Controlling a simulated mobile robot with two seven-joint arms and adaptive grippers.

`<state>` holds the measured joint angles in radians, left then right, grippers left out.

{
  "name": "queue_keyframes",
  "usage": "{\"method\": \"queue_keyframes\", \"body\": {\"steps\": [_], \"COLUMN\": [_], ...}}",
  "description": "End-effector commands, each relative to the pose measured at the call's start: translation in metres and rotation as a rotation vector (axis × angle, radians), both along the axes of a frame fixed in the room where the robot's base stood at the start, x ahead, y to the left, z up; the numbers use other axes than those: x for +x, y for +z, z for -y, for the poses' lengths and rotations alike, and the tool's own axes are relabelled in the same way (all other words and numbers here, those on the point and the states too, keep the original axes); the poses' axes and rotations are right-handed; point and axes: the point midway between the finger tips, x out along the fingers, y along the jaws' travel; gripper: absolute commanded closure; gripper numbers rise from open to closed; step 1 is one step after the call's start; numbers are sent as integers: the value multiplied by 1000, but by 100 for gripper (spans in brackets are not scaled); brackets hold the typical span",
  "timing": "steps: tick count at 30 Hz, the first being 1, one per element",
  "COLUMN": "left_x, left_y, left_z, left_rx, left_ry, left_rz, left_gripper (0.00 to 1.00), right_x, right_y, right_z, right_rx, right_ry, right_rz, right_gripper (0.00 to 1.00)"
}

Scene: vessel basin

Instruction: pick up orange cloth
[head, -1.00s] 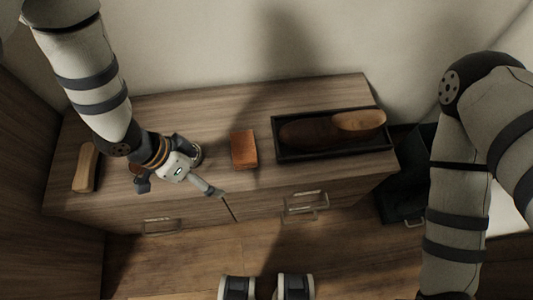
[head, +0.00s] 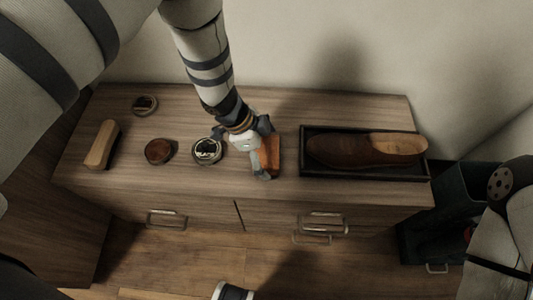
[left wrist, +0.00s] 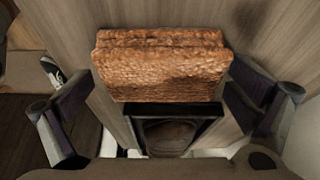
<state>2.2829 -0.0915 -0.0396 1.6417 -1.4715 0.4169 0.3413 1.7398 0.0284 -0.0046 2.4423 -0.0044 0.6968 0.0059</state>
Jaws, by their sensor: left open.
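The orange cloth (head: 272,157) is a folded, rectangular piece lying on the wooden cabinet top, between the round tins and the shoe tray. In the left wrist view the cloth (left wrist: 162,65) fills the middle, with a rough orange-brown weave and a visible fold. My left gripper (head: 262,160) is over the cloth and hides its left part in the head view. In the left wrist view the left gripper (left wrist: 165,105) has its fingers wide apart, one on each side of the cloth, and holds nothing. My right gripper does not show.
A black tray (head: 312,176) holds a brown shoe (head: 350,150) right of the cloth. An open tin (head: 206,151), a brown tin (head: 160,151), another tin (head: 144,104) and a brush (head: 101,147) stand to the left. A dark bin (head: 465,190) stands right of the cabinet.

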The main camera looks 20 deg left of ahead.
Motion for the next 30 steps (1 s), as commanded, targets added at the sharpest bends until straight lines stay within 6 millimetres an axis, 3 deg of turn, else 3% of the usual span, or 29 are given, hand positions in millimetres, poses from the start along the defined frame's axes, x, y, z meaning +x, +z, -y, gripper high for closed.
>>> {"method": "queue_keyframes", "body": {"steps": [5,9,10,22,27,30], "left_x": [0,0,0,0,1,-20], "left_y": [1,1,1,7,37,64], "left_z": [0,0,0,0,0,6], "left_rx": [0,0,0,0,2,-1], "left_ry": [0,0,0,0,0,1], "left_rz": [1,1,1,1,4,3], "left_gripper": [2,34,36,36,36,36], "right_x": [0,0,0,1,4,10], "right_y": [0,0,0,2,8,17], "right_z": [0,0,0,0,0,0], "right_rx": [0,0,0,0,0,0], "right_ry": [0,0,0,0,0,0], "right_rz": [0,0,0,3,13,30], "right_gripper": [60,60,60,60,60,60]}}
